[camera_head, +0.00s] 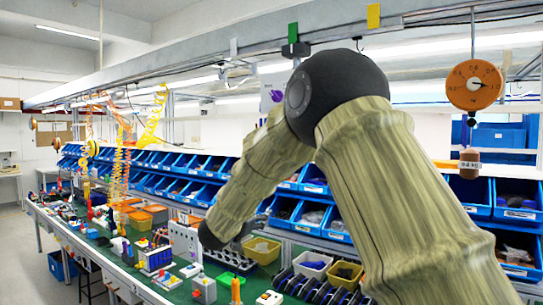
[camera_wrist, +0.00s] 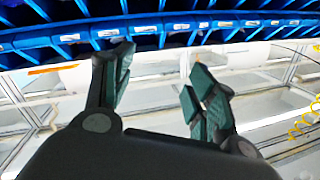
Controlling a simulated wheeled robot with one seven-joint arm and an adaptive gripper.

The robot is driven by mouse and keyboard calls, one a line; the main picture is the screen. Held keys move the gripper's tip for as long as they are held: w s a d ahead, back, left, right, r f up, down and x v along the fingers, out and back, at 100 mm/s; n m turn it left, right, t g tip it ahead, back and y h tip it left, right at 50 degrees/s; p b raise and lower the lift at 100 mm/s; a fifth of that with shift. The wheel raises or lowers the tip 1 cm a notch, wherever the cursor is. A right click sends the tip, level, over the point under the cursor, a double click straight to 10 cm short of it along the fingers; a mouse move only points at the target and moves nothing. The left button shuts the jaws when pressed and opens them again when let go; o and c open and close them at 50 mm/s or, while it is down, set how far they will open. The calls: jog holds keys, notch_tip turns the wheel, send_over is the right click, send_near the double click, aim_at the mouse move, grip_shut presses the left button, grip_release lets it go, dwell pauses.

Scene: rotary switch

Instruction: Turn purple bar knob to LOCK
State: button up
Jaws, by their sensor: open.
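A pale plate (camera_head: 267,101) with a small purple patch (camera_head: 277,96) shows behind my arm in the head view, near the upper middle. It may be the purple bar knob, but it is too small to tell its shape or direction. No LOCK mark can be read. My gripper (camera_wrist: 160,62) is open in the wrist view, with its two dark green fingers apart and nothing between them. No knob shows in the wrist view. In the head view the far end of my arm is low over the workbench, and its fingers cannot be made out.
A long green workbench (camera_head: 130,283) holds many small devices and boxes. Blue bins (camera_head: 468,192) line racks behind it; blue bins (camera_wrist: 190,28) also cross the top of the wrist view. A round orange gauge (camera_head: 473,85) hangs at the right. Orange and yellow coils hang at the left.

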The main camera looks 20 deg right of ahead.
jog(key=s+a+r+m+g+h+p, duration=0.1)
jog(key=s+r+m, duration=0.1)
jog(key=r, duration=1)
jog(key=s+a+r+m+g+h+p, duration=0.1)
jog(key=s+r+m+p, duration=0.15)
jog(key=r, duration=1.05)
jog(key=s+a+r+m+h+p, duration=0.1)
jog(key=s+r+m, duration=0.2)
jog(key=r, duration=0.9)
jog(key=p+x, duration=0.5)
jog(key=x, duration=0.6)
